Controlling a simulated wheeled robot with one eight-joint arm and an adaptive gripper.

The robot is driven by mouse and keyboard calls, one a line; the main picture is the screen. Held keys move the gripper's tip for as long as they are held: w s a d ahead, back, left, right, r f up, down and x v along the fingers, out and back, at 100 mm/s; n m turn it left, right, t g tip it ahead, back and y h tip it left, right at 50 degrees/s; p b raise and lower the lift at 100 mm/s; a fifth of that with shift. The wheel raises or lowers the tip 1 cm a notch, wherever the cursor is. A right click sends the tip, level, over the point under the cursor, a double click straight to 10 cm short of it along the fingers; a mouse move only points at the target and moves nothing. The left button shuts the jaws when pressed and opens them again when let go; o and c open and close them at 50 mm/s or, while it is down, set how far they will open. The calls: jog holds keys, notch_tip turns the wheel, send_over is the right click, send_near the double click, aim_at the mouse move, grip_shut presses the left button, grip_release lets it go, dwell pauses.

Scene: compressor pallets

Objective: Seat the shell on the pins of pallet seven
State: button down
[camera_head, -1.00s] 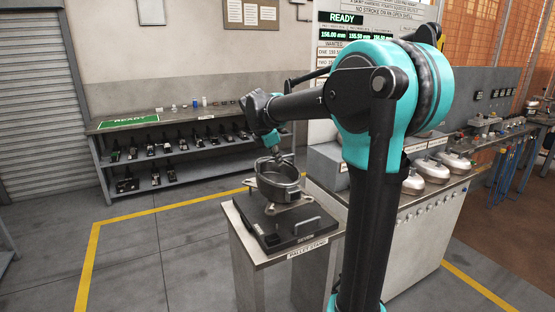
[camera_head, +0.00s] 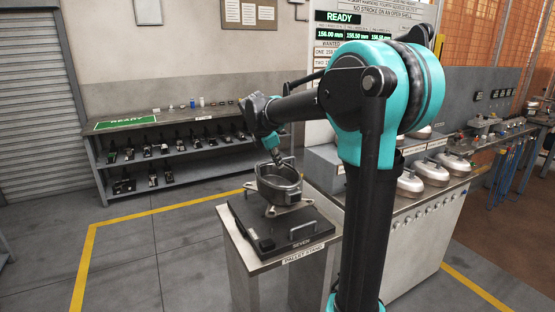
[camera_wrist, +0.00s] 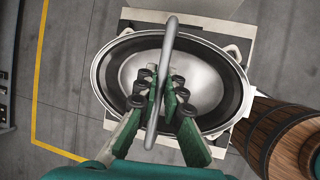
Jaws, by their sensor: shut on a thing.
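The shell (camera_head: 279,184) is a grey metal oval bowl with small lugs low around it. It is over the dark pallet (camera_head: 262,226), whose front label reads SEVEN. In the wrist view the shell (camera_wrist: 98,75) opens toward the camera, with a dark inner wall and a thin bar across its mouth. My gripper (camera_wrist: 158,85) is shut on that bar; in the head view my gripper (camera_head: 276,156) is at the shell's top. The pallet pins are hidden under the shell. I cannot tell whether the shell touches the pallet or hangs just above it.
The pallet lies on a pallet stand (camera_head: 233,235). A bench at right holds several pale domed parts (camera_head: 410,182). A shelf (camera_head: 170,155) with several dark parts stands at the back wall. A wooden barrel-like thing (camera_wrist: 262,130) is close right in the wrist view. Floor at left is clear.

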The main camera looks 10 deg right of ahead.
aim_at(277, 180)
jog(key=shift+f, duration=4.05)
dwell(0.7)
jog(key=c, duration=1.6)
grip_release()
jog(key=shift+s, duration=0.1)
jog(key=v, duration=1.2)
